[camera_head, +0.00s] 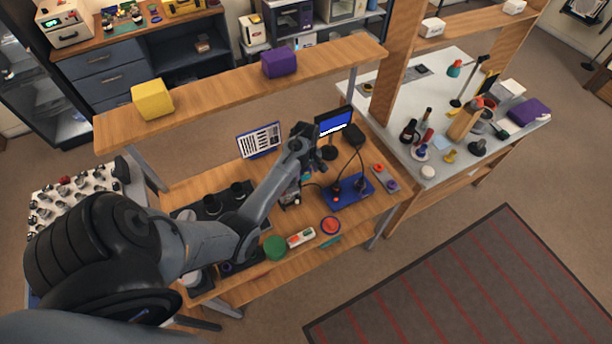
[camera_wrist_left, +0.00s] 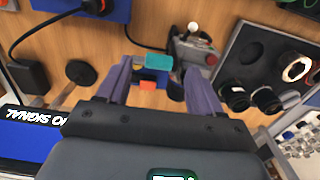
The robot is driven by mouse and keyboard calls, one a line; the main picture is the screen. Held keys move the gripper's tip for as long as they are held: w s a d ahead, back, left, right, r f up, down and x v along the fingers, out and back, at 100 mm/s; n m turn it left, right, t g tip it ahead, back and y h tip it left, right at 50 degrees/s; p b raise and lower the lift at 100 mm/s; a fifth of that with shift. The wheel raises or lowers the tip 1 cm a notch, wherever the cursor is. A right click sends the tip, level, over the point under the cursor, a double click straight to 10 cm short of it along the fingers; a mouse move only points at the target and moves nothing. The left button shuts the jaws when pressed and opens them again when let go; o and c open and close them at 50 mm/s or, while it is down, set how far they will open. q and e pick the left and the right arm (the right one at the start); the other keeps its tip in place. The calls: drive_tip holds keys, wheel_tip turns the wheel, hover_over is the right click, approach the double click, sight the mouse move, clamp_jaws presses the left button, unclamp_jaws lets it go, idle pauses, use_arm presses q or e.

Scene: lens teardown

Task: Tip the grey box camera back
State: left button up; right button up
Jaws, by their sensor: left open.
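A small grey box (camera_wrist_left: 196,50) with a white knob and a red spot stands on the wooden bench in the left wrist view, just beyond my right-hand fingertip. It looks like the grey box camera, but its details are too small to be sure. My right gripper is out of view.
A blue base (camera_head: 348,192) with cables lies right of the gripper. A small screen (camera_head: 333,124) and a printed board (camera_head: 259,141) stand behind. A green disc (camera_head: 275,247) and a red round dish (camera_head: 331,226) lie near the front edge. A dark tray of lens parts (camera_wrist_left: 265,65) lies beside the box.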

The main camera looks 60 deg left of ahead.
sight(306, 178)
use_arm(q)
drive_tip(key=shift+f, duration=1.95)
clamp_jaws()
